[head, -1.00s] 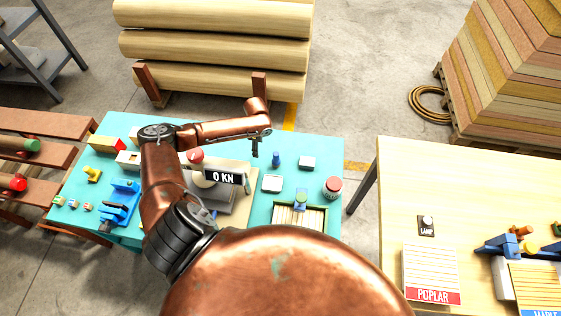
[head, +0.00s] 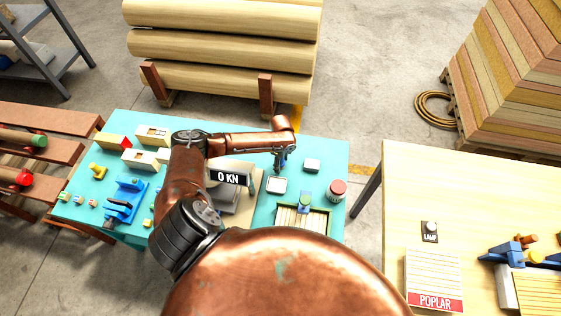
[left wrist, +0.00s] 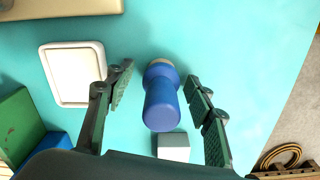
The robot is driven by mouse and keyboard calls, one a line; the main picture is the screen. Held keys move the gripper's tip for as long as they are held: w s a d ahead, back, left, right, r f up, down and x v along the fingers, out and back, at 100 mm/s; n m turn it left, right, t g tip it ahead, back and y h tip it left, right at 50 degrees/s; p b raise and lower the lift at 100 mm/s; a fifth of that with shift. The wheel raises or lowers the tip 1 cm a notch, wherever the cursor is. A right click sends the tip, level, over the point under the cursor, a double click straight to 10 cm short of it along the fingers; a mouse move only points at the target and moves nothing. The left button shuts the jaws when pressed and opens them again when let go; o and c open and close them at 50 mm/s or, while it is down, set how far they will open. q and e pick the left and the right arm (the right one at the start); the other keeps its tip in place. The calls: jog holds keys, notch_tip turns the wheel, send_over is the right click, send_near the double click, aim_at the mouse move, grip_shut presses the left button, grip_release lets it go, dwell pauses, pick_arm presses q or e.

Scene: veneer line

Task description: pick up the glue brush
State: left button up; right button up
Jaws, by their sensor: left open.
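The glue brush looks to be the blue piece with a rounded top and a tan end (left wrist: 162,100) in the left wrist view. It appears to stand upright on the turquoise table (head: 335,152), tan end down. My left gripper (left wrist: 158,78) is open, with one finger on each side of the brush and a visible gap on both sides. In the head view the left gripper (head: 279,162) partly hides the brush (head: 284,157). My right gripper is not in view.
A shallow white tray (head: 276,186) and a white block (head: 312,166) are close to the brush. A press with a "0 KN" display (head: 230,178) stands to the left. The table's right edge is close.

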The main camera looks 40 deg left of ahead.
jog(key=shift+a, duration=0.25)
pick_arm(q)
jog(key=shift+c, duration=0.9)
jog(key=c, duration=1.1)
jog(key=shift+o, duration=0.2)
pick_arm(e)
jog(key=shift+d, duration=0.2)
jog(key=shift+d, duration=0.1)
pick_arm(q)
jog(key=shift+a+r, duration=0.1)
jog(key=shift+r, duration=0.4)
notch_tip(320, 180, up, 2)
jog(key=shift+r+b, duration=0.25)
jog(key=shift+b, duration=0.1)
jog(key=s+d+r+b, duration=0.1)
jog(key=s+d+r, duration=0.3)
jog(key=d+r, duration=0.5)
jog(key=d, duration=0.4)
jog(key=shift+d+r, duration=0.3)
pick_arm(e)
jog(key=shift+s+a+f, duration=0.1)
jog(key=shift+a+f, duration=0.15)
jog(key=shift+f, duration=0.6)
